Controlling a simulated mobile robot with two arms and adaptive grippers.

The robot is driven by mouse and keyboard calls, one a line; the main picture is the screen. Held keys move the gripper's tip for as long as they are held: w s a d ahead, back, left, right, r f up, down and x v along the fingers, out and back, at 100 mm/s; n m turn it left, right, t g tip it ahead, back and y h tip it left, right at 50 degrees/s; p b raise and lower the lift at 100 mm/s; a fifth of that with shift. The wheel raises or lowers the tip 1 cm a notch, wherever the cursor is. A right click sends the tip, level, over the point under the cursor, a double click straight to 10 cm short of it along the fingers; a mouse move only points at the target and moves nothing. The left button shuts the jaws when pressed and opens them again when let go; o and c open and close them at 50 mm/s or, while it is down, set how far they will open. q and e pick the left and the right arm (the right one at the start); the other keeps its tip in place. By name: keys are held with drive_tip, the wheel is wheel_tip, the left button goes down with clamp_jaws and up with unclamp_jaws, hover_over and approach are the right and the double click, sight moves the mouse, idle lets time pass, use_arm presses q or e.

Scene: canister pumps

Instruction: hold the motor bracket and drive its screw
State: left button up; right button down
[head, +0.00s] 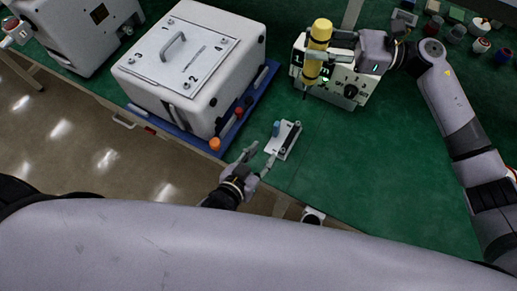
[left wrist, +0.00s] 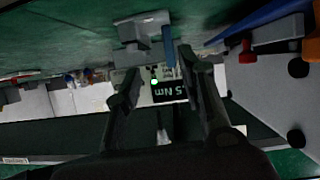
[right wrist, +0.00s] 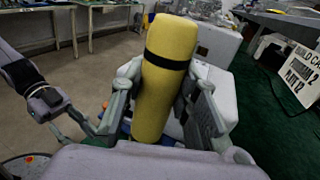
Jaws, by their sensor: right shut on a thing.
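The motor bracket (head: 283,140) is a small pale plate with a blue peg and a dark bar on it. It lies on the green table near the front edge. In the left wrist view the bracket (left wrist: 143,38) is beyond the fingers. My left gripper (head: 259,161) is open and empty, just short of the bracket's near end; its spread fingers fill the left wrist view (left wrist: 165,85). My right gripper (head: 332,45) is shut on a yellow screwdriver (head: 318,38), held upright with its thin bit down. The screwdriver also fills the right wrist view (right wrist: 165,85). I cannot make out the screw.
A white canister pump (head: 190,70) with a numbered lid stands on a blue tray (head: 255,88) left of the bracket. A white box with a green display (head: 345,88) is behind the screwdriver. Small jars (head: 455,33) stand at the far right. Green table (head: 400,150) is clear right of the bracket.

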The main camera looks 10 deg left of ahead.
sight(275, 131)
use_arm(q)
drive_tip(key=shift+w+a+r+t, duration=0.15)
drive_tip(key=shift+w+a, duration=0.05)
drive_tip(key=shift+w, duration=0.2)
drive_tip(key=shift+w+a+r+t, duration=0.15)
drive_tip(key=shift+w, duration=0.2)
drive_tip(key=x, duration=1.1)
drive_tip(key=shift+w+d+f, duration=0.1)
drive_tip(key=shift+w, duration=0.15)
drive_tip(key=shift+c, duration=0.2)
clamp_jaws()
drive_tip(key=c, duration=0.6)
unclamp_jaws()
drive_tip(key=shift+c, duration=0.2)
clamp_jaws()
